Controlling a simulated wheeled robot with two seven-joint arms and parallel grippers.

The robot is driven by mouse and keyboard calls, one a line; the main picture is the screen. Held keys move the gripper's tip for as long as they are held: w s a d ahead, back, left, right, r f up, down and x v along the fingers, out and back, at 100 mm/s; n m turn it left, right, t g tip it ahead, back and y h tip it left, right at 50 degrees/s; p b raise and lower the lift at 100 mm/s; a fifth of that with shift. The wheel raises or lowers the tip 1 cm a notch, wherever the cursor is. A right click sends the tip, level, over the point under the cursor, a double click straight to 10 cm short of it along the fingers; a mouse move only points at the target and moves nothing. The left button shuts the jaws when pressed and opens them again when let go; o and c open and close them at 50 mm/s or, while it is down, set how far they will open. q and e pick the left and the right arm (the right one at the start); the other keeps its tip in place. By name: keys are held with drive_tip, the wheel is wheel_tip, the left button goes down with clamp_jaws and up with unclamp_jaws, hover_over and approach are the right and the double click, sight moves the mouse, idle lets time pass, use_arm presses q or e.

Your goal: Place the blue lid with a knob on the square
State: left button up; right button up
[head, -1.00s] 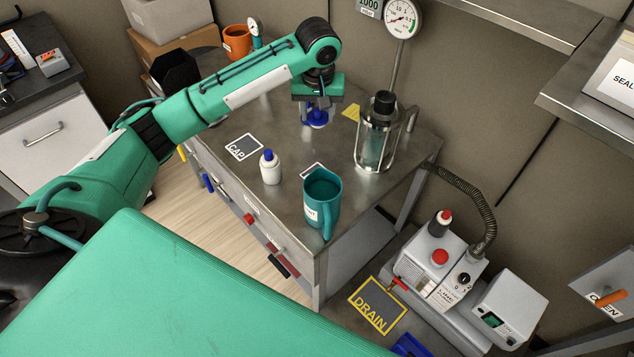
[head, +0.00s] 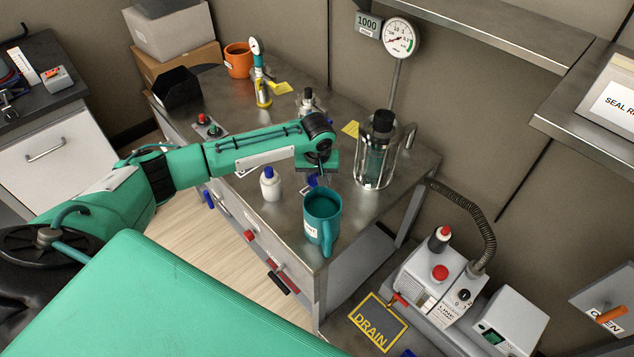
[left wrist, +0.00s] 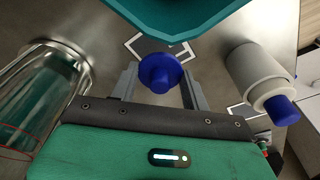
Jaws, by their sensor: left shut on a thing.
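The blue lid with a knob (left wrist: 160,72) is between the fingers of my left gripper (left wrist: 159,84), which is shut on it. In the head view my left gripper (head: 316,177) is low over the bench behind the teal jug (head: 322,215), and a bit of the blue lid (head: 311,181) shows there. In the left wrist view a white-outlined dark square (left wrist: 146,46) lies just beyond the lid, partly covered by the lid and jug. Another outlined square (left wrist: 242,113) shows at the right. I cannot tell whether the lid touches the bench. My right gripper is out of view.
A white bottle with a blue cap (head: 271,184) stands left of the gripper. A glass vessel with a black top (head: 376,152) stands to the right. The teal jug is very close in front. A pump (head: 437,268) sits lower right by the DRAIN square (head: 376,322).

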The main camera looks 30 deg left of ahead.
use_arm(q)
wheel_tip(320, 180, down, 3)
drive_tip(key=shift+r, duration=0.2)
drive_tip(key=shift+f, duration=0.15)
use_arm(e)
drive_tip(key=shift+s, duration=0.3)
use_arm(q)
drive_tip(key=shift+f, duration=0.2)
drive_tip(key=o, duration=0.9)
drive_tip(key=shift+o, duration=0.2)
drive_tip(key=shift+r, duration=0.1)
